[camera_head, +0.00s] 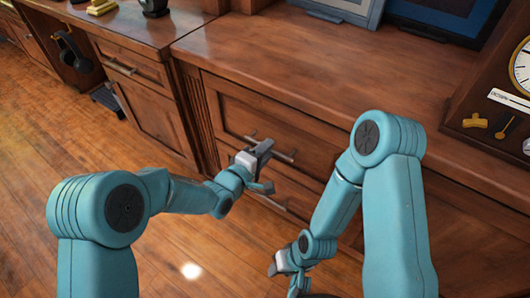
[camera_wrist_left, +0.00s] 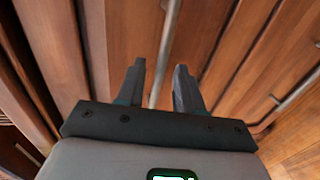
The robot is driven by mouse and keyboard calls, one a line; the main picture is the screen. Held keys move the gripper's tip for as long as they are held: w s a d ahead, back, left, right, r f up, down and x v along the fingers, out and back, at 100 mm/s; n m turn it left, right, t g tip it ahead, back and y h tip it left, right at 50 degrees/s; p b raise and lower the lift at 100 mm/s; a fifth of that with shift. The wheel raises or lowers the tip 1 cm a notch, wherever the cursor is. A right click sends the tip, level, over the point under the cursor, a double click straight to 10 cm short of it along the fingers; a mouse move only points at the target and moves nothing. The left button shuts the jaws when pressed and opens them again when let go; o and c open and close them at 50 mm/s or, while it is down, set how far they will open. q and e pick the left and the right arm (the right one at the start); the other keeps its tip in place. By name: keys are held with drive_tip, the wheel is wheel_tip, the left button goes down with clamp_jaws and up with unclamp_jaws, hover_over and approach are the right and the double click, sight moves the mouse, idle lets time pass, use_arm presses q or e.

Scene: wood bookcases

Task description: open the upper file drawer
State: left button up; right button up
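The upper file drawer (camera_head: 300,132) is a brown wood front in the cabinet below the counter, and it looks shut. Its metal bar handle (camera_head: 286,156) shows beside my left gripper (camera_head: 268,167), which partly covers it. In the left wrist view the handle (camera_wrist_left: 166,45) runs between the two dark, spread fingers of my left gripper (camera_wrist_left: 158,88). A gap shows beside the bar, so the fingers are not closed on it. My right gripper (camera_head: 285,266) hangs low in front of the cabinet, apart from the handles; its fingers are unclear.
A lower drawer handle (camera_head: 273,203) sits under the upper one and also shows in the left wrist view (camera_wrist_left: 298,92). The wood counter (camera_head: 300,65) holds a clock (camera_head: 521,68) at the right. The wood floor (camera_head: 90,150) at left is clear. Headphones (camera_head: 75,52) hang at the back left.

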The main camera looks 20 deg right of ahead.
use_arm(q)
drive_tip(key=shift+w+d, duration=0.1)
drive_tip(key=shift+w, duration=0.05)
clamp_jaws()
idle(1.4)
